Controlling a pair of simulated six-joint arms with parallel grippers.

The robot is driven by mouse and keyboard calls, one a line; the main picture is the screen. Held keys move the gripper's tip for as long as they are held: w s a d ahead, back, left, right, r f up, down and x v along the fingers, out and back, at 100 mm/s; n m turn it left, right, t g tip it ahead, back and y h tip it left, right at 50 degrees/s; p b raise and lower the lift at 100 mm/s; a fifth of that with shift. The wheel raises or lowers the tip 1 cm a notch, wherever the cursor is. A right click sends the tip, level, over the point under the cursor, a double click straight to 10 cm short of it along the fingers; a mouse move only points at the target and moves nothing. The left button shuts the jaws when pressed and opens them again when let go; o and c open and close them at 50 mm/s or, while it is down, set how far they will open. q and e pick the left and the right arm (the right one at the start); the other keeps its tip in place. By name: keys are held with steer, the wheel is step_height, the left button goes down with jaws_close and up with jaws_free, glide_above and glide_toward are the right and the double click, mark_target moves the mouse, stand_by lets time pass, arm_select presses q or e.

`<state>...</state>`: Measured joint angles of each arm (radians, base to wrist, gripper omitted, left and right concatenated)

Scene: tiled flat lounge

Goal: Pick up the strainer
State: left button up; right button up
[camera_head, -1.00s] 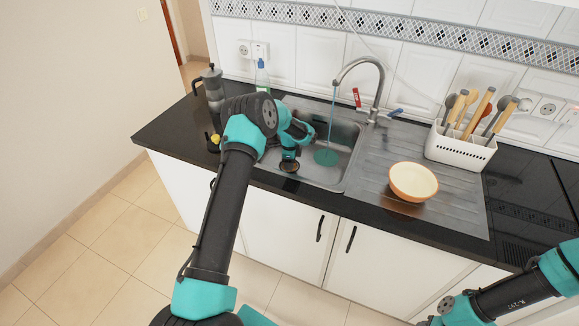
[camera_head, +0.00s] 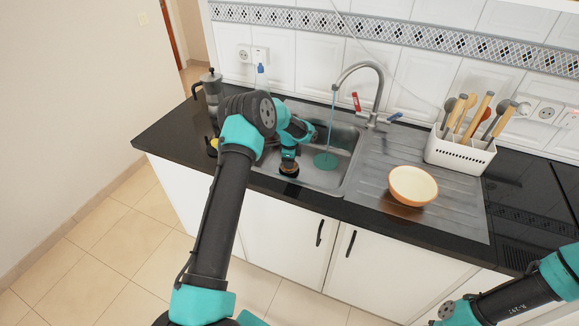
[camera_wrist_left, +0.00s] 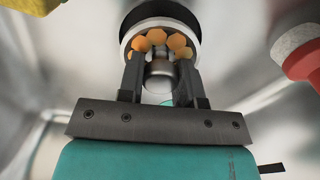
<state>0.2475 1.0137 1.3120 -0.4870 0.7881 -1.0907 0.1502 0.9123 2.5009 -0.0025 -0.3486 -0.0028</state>
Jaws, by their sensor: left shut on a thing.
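My left gripper (camera_wrist_left: 161,80) points down into the left part of the sink. Its two fingers are shut on the metal knob of the strainer (camera_wrist_left: 160,72). The strainer is a round metal piece with a pale rim and orange spots around its knob. A dark round opening shows behind its far edge; I cannot tell how far the strainer is off it. In the head view my left gripper (camera_head: 289,159) is small and partly hidden by its own wrist, with a dark round shape just below it. My right gripper is out of view; only its arm shows at lower right.
Water runs from the tap (camera_head: 380,85) onto a teal disc (camera_head: 326,160) in the sink (camera_head: 335,180). A bowl (camera_head: 413,186) sits on the drainer, with a white utensil holder (camera_head: 458,152) behind it. A moka pot (camera_head: 211,84) stands left. A red-ended object (camera_wrist_left: 303,60) is near the gripper.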

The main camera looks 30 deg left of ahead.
arm_select(q)
step_height(320, 180, up, 7)
steer(key=shift+r, duration=0.15)
steer(key=shift+d, duration=0.1)
stand_by(1.8)
steer(key=s+d+r, duration=0.1)
steer(key=d+r, duration=0.8)
steer(key=d, duration=0.6)
steer(key=s+d+r, duration=0.1)
steer(key=d+r, duration=0.7)
steer(key=d, duration=0.8)
steer(key=s+d+r, duration=0.1)
steer(key=d+r, duration=0.8)
steer(key=d, duration=0.7)
steer(key=shift+s+r, duration=0.2)
steer(key=shift+r, duration=0.1)
steer(key=shift+a, duration=0.1)
